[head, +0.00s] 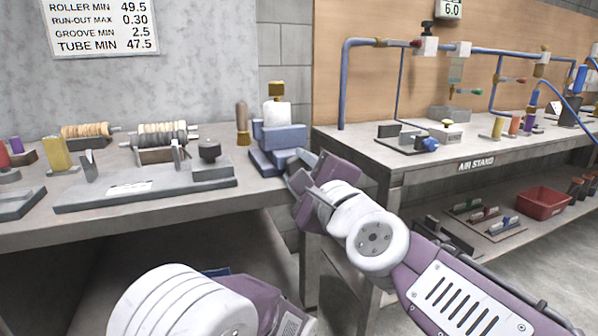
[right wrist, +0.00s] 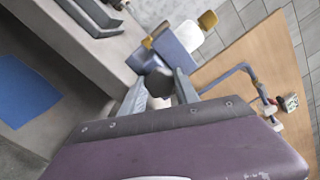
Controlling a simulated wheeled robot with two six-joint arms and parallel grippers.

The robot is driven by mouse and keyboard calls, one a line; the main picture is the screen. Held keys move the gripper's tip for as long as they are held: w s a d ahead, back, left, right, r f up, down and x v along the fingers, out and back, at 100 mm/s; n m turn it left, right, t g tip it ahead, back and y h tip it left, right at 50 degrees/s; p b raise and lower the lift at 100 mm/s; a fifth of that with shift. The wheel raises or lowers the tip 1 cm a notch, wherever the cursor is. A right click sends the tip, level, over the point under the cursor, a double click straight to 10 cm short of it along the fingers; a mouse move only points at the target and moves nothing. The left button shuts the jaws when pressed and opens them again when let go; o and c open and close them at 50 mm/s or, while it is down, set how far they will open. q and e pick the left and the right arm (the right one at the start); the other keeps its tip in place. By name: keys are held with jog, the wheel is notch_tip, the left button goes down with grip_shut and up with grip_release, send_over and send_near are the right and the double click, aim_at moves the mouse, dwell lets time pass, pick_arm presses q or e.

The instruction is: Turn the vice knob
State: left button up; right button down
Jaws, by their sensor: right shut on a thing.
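The blue vice (head: 283,140) stands at the right end of the left bench, with a white cylinder (head: 277,113) with a brass top in it. My right gripper (head: 308,172) is at the vice's near right side, by the bench edge, and hides the knob in the head view. In the right wrist view, the vice (right wrist: 172,52) lies just beyond the fingers, and the dark round vice knob (right wrist: 158,80) sits between them. My right gripper (right wrist: 160,92) is shut on the knob. My left arm shows at the bottom of the head view; its gripper is out of frame.
A wooden-handled tool (head: 242,124) stands left of the vice. A grey fixture (head: 146,190) with rollers lies on the left bench. The air stand bench (head: 440,150) with blue pipes is close on the right. The floor in front is open.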

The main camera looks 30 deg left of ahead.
jog(key=m, duration=0.5)
jog(key=shift+m, duration=0.3)
jog(key=m+b, duration=0.1)
jog(key=m, duration=1.5)
jog(key=shift+f+m+b, duration=0.15)
jog(key=shift+m+b, duration=0.15)
jog(key=shift+m, duration=0.3)
jog(key=c, duration=0.9)
grip_release()
jog(key=shift+w, duration=0.1)
